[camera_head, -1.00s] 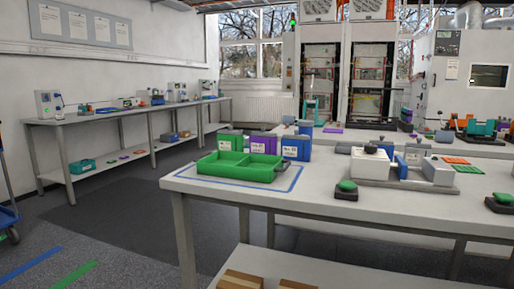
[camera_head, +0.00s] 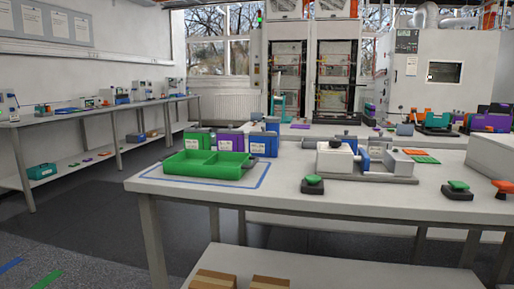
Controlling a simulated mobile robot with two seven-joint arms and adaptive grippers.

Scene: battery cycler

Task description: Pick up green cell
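The green cell (camera_head: 199,137) is a boxy block with a white label. It stands upright on the near table, behind the green tray (camera_head: 205,172), which hides its lower part. A purple cell (camera_head: 230,136) and a blue cell (camera_head: 262,140) stand in a row to its right. The tray has two compartments that look empty and sits inside a blue outline on the tabletop. Neither of my grippers is in view.
The near table (camera_head: 270,197) also bears a grey and white fixture (camera_head: 336,158) right of the cells. Green push-buttons (camera_head: 313,181) (camera_head: 458,186) and an orange one (camera_head: 502,187) stand near its front. A long bench (camera_head: 70,115) runs along the left wall. Floor left of the table is clear.

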